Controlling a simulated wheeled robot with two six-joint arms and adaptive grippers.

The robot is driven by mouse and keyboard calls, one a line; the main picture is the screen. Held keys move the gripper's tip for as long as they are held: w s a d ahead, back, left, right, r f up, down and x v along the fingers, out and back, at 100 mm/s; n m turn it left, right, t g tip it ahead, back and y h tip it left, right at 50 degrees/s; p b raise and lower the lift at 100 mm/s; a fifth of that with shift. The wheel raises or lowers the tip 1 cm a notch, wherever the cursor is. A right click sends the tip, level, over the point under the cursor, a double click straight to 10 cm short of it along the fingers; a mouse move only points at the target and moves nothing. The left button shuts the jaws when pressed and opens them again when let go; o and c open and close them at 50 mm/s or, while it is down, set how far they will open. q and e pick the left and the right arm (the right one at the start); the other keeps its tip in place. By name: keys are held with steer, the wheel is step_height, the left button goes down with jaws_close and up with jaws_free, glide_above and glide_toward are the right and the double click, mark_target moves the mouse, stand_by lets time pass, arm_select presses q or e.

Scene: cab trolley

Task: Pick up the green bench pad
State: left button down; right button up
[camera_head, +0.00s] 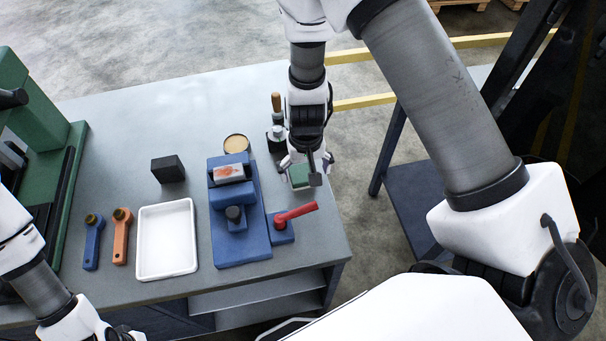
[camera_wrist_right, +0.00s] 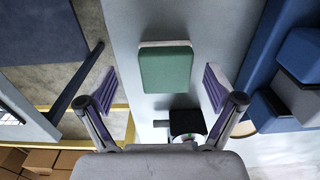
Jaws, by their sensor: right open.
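The green bench pad (camera_head: 299,176) lies flat on the grey bench near its right edge, partly hidden by my right gripper in the head view. My right gripper (camera_head: 306,174) is above it, pointing down, open and empty. In the right wrist view the green pad (camera_wrist_right: 166,68), with a pale edge along its top, shows between and slightly beyond the open fingers (camera_wrist_right: 160,90). Neither finger visibly touches it. My left arm runs out of the head view at the bottom left; its jaws do not show.
A blue vise-like fixture (camera_head: 240,243) and a red-handled tool (camera_head: 296,213) stand close left and in front of the pad. A white tray (camera_head: 167,262), blue and orange wrenches, a black block (camera_head: 168,169) and a wooden-handled tool (camera_head: 276,104) are also on the bench (camera_head: 110,200).

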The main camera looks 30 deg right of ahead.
mark_target(301, 171)
steer(key=w+f, duration=0.1)
steer(key=f, duration=0.2)
steer(key=shift+w, duration=0.4)
steer(key=shift+w+a, duration=0.1)
steer(key=shift+w, duration=0.1)
steer(key=shift+s+r, duration=0.1)
steer(key=shift+s, duration=0.05)
steer(key=shift+c, duration=0.4)
steer(key=shift+s+r, duration=0.2)
steer(key=shift+s, duration=0.1)
steer(key=c, duration=0.5)
steer(key=shift+s+r, duration=0.1)
steer(key=shift+s, duration=0.1)
steer(key=c, duration=0.6)
steer(key=shift+w+a, duration=0.1)
steer(key=shift+w, duration=0.1)
steer(key=shift+c, duration=0.9)
steer(key=shift+r, duration=0.3)
step_height(301, 171, up, 9)
steer(key=shift+r, duration=0.1)
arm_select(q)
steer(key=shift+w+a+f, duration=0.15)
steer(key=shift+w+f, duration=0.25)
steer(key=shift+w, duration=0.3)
